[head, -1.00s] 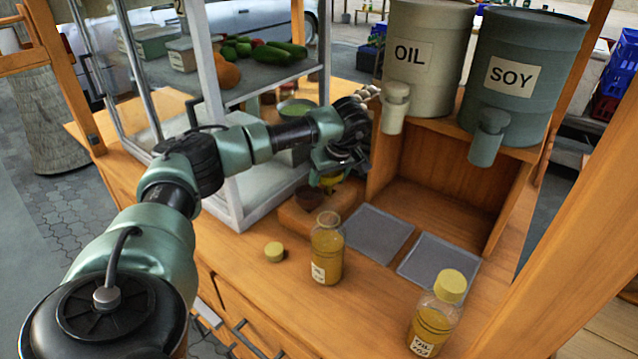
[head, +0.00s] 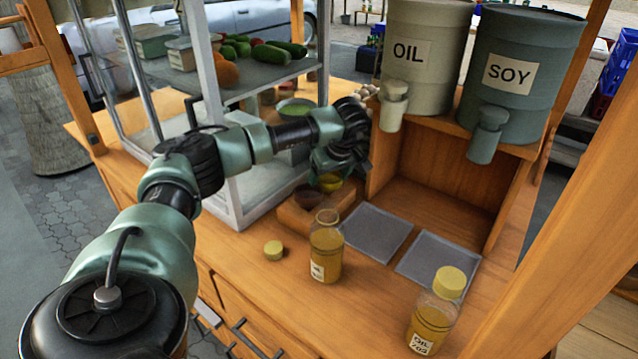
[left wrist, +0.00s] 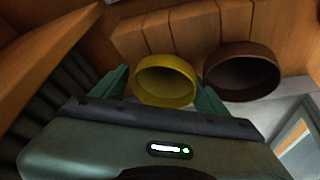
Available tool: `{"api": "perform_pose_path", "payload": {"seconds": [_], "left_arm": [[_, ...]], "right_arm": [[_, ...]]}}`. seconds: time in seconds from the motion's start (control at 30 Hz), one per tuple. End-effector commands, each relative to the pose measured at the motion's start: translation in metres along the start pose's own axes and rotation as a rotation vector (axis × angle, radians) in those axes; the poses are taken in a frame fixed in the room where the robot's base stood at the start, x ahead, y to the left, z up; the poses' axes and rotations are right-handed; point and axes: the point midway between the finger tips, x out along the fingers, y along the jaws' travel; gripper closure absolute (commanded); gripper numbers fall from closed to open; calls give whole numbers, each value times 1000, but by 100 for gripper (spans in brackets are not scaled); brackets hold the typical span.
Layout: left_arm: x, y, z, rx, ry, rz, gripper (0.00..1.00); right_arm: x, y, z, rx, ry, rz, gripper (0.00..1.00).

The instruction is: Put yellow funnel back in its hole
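The yellow funnel (head: 330,183) is upright at the far end of the low wooden block (head: 318,222), beside a dark brown funnel (head: 308,195). In the left wrist view the yellow funnel (left wrist: 165,82) shows as an open ring between the fingers, with the brown funnel (left wrist: 242,72) to its right. My left gripper (head: 335,165) is just above and behind the yellow funnel; in the wrist view its spread fingers (left wrist: 164,95) flank the funnel. The funnel's lower part and the hole are hidden. My right gripper is out of view.
An open oil bottle (head: 326,255) stands before the block, its yellow cap (head: 273,250) lying to the left. A capped bottle (head: 435,315) is at the front right. Two grey mats (head: 376,233) lie right of the block. The OIL (head: 425,60) and SOY (head: 515,75) drums stand above the wooden shelf.

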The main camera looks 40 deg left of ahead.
Motion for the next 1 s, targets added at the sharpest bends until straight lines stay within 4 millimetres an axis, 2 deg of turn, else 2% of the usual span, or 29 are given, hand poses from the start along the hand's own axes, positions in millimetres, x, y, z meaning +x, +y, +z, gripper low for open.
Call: {"api": "perform_pose_path", "payload": {"seconds": [0.03,0.47,0.57,0.83,1.0], "left_arm": [[17,-9,17,14,-27,-36,11],[12,-9,16,13,-25,-36,11],[-2,-8,15,13,-20,-31,11],[-55,-4,9,7,-5,-12,11],[-77,-2,6,3,2,-3,11]], "right_arm": [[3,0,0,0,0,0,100],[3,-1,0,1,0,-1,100],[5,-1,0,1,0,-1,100],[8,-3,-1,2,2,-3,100],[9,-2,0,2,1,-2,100]]}}
